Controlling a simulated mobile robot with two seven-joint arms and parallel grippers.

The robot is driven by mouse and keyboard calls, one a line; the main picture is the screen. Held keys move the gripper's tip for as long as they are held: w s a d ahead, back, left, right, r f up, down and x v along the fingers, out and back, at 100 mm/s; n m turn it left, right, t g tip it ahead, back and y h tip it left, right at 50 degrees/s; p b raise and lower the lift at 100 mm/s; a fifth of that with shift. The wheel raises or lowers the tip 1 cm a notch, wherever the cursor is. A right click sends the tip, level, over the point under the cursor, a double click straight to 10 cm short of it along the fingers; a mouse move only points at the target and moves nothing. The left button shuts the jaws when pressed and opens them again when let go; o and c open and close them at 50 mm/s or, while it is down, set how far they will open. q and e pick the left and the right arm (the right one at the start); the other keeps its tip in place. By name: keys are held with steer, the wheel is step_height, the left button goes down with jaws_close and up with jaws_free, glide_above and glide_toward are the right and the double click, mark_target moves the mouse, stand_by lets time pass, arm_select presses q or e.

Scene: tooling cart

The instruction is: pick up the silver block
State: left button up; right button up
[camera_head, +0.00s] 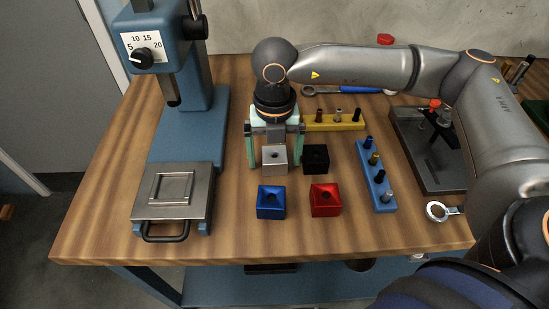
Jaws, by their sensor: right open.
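The silver block (274,160) sits on the wooden bench near its middle, to the left of a black block (316,158) and behind a blue block (271,203). My right gripper (274,165) points down over the silver block. Its greenish fingers are spread, one on each side of the block, with the block between them. I cannot tell whether the fingers touch it. A red block (325,200) sits to the right of the blue one. My left gripper does not show.
A blue press (190,125) with a metal plate (172,192) stands at the left. A yellow peg holder (345,122) lies behind the blocks, and a blue peg holder (376,178) to their right. A dark fixture (428,160) and wrenches lie farther out. The bench front is clear.

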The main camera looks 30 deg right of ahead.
jaws_close()
stand_by(0.8)
